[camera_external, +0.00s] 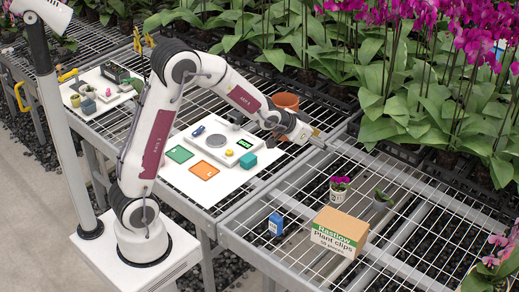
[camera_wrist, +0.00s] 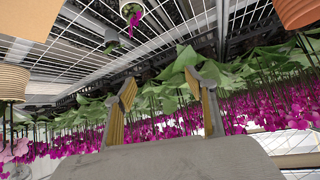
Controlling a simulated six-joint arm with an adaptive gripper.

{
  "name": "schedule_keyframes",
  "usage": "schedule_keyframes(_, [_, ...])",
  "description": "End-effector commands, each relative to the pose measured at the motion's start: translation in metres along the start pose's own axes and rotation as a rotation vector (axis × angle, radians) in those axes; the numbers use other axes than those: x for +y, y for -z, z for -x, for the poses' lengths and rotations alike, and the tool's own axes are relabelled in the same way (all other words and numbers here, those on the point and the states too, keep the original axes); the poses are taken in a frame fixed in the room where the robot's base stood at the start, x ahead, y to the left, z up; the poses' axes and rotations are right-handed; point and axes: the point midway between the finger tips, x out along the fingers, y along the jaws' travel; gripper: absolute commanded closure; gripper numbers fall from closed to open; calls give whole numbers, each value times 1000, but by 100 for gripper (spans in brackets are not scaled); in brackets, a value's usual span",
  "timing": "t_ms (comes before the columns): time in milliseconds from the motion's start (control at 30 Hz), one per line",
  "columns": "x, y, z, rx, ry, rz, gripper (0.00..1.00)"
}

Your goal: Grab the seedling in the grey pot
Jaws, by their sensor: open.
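The grey pot (camera_external: 381,204) with a small green seedling (camera_external: 382,195) stands on the wire bench, right of the plant with purple flowers and behind the cardboard box. In the wrist view, which is upside down, the grey pot (camera_wrist: 112,35) is small near the top, with its leaves pointing down. My gripper (camera_external: 318,134) is in the air over the bench, to the left of the grey pot, higher and apart from it. In the wrist view my gripper (camera_wrist: 160,80) shows two yellow-padded fingers spread apart with nothing between them.
A purple-flowered plant in a labelled pot (camera_external: 339,191) stands close left of the grey pot. The plant-clips box (camera_external: 340,232) is in front, with a blue bottle (camera_external: 275,224) to its left. A terracotta pot (camera_external: 286,102) stands behind my wrist. Dense orchids (camera_external: 395,95) fill the back.

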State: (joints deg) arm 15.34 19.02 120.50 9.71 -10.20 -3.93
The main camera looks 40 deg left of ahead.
Motion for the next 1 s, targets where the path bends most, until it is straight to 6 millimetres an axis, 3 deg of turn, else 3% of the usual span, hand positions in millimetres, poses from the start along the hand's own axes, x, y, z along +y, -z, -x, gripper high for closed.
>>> schedule_keyframes(100, [14,-3,-26,19,-25,-15,44])
schedule_keyframes(600, [78,-27,-116,119,-134,-64,44])
schedule_keyframes(1000, [125,-58,-165,185,-216,-83,44])
